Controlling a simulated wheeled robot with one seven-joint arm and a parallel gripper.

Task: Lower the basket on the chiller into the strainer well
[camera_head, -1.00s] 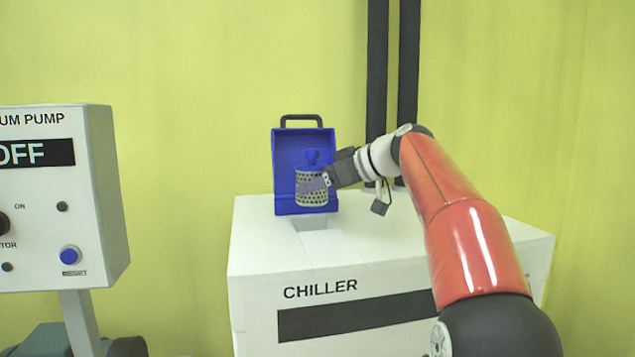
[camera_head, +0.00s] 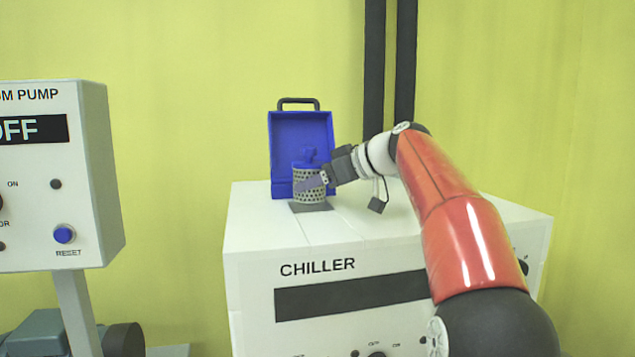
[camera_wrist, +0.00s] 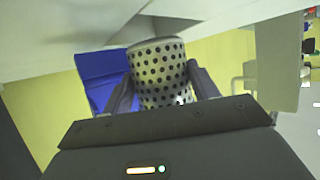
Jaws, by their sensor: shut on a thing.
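The basket (camera_head: 309,193) is a perforated metal cylinder with a blue knob on top. My gripper (camera_head: 318,182) is shut on its side and holds it upright. In the wrist view the basket (camera_wrist: 160,75) sits between the two fingers. The strainer well (camera_head: 299,208) is a dark square opening in the white top of the chiller (camera_head: 250,235). The basket is at or just above this opening; I cannot tell whether its bottom is inside. A blue open lid with a black handle (camera_head: 301,133) stands upright behind the basket.
The vacuum pump panel (camera_head: 95,180), with an OFF display and blue button, stands at the left. Two dark vertical pipes (camera_head: 405,70) rise behind the chiller.

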